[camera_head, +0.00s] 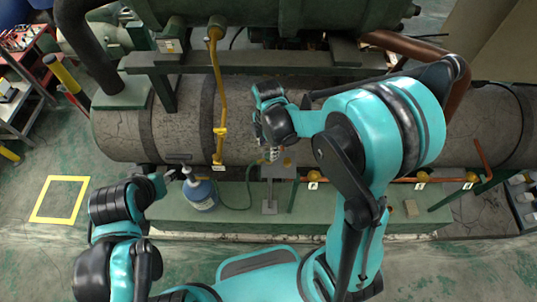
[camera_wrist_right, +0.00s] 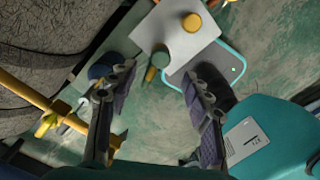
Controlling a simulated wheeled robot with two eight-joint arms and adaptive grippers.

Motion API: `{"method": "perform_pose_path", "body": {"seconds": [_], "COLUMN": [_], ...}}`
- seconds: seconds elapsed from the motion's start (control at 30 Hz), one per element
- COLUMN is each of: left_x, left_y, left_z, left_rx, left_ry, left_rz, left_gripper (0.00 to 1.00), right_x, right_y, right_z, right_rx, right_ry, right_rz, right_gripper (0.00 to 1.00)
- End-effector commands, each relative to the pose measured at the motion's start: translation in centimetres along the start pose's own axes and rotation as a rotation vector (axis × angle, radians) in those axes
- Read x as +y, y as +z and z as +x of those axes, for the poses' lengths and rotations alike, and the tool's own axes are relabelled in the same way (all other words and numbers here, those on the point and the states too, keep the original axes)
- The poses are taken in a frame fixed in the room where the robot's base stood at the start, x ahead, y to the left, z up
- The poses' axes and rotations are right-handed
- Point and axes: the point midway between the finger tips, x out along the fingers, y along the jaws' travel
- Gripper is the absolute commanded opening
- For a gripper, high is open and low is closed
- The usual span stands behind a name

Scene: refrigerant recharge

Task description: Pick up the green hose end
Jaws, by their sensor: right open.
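A thin green hose (camera_head: 237,208) curves from beside the blue tank (camera_head: 201,194) toward a small platform. Its end seems to be under my right gripper (camera_head: 270,153), where it is largely hidden in the head view. In the right wrist view, a green fitting (camera_wrist_right: 158,62), which looks like the green hose end, stands at the edge of a grey plate (camera_wrist_right: 178,28). My right gripper (camera_wrist_right: 158,95) is open, with the fitting ahead between its two fingers and nothing held. My left gripper (camera_head: 170,178) is near the tank, small and partly hidden; its jaws are unclear.
A large grey cylinder (camera_head: 185,115) runs across the back, with a yellow pipe (camera_head: 220,110) in front of it. A yellow knob (camera_wrist_right: 191,23) sits on the plate near the fitting. Orange valves (camera_head: 313,177) line the green base at right. A yellow floor square (camera_head: 45,220) lies left.

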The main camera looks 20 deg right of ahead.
Motion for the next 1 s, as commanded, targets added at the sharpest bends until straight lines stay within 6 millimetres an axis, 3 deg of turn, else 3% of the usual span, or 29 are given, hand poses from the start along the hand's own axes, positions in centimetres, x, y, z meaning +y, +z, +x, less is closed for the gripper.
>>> {"method": "perform_pose_path", "body": {"seconds": [0.4,0.7,0.9,1.0], "left_x": [0.0,0.0,0.0,0.0], "left_y": [1.0,1.0,1.0,1.0], "left_z": [1.4,1.4,1.4,1.4], "left_rx": [0.0,0.0,0.0,0.0], "left_ry": [0.0,0.0,0.0,0.0], "left_rz": [0.0,0.0,0.0,0.0], "left_gripper": [0.4,0.4,0.4,0.4], "right_x": [0.1,0.1,0.1,0.1], "right_y": [0.4,0.4,0.4,0.4], "right_z": [5.8,6.2,6.2,6.2], "right_rx": [0.0,0.0,0.0,0.0], "right_ry": [0.002,0.002,0.002,0.002], "right_rz": [0.003,0.004,0.004,0.004], "right_gripper": [0.5,0.5,0.0,0.0]}}
